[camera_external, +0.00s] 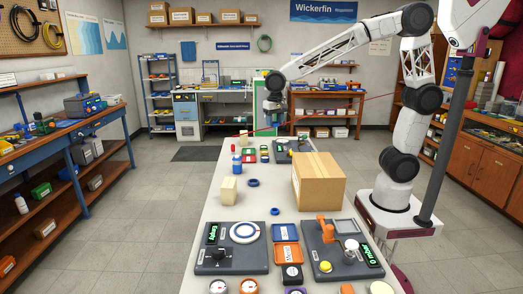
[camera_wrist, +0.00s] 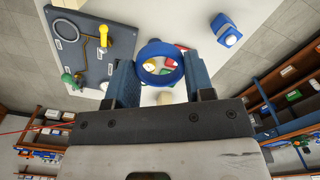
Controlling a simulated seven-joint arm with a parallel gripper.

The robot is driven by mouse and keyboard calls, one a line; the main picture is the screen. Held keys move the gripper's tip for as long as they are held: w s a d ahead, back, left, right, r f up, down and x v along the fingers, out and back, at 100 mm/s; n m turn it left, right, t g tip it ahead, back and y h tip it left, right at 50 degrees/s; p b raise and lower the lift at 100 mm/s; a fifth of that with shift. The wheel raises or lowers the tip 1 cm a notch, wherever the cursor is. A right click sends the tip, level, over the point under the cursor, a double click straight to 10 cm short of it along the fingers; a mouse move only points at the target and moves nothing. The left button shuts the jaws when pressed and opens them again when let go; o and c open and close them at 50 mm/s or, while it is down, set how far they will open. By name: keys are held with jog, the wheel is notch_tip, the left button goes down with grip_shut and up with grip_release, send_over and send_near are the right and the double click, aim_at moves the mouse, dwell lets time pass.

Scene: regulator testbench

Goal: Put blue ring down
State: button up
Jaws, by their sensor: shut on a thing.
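A blue ring (camera_wrist: 160,63) is held between the two fingertips of my gripper (camera_wrist: 160,80) in the wrist view. The fingers press on its left and right sides, and its hole faces the camera. The white bench top (camera_wrist: 175,18) shows below and beyond the ring, with small coloured pieces visible through and beside it. In the external view my gripper (camera_external: 272,118) hangs pointing down above the far part of the long white table (camera_external: 222,207). The held ring is too small to make out clearly there.
A cardboard box (camera_external: 318,181) stands on the table's right side. Grey test panels (camera_external: 232,262) fill the near end. A dark panel (camera_wrist: 75,50) with a yellow lever is left of the ring in the wrist view.

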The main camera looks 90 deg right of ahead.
jog(key=s+a+r, duration=0.1)
jog(key=s+a, duration=0.5)
jog(key=s, duration=0.3)
jog(key=s+a+r, duration=0.2)
jog(key=s+a, duration=0.3)
jog(key=s, duration=0.4)
jog(key=s+a+f+n, duration=0.1)
jog(key=s+a, duration=0.1)
jog(key=s, duration=0.6)
jog(key=s+a+f, duration=0.1)
jog(key=s+f, duration=0.1)
jog(key=s, duration=0.7)
notch_tip(320, 180, down, 5)
jog(key=shift+s+a+r, duration=0.1)
jog(key=shift+s+a, duration=0.05)
send_over(327, 163)
jog(key=shift+f, duration=0.75)
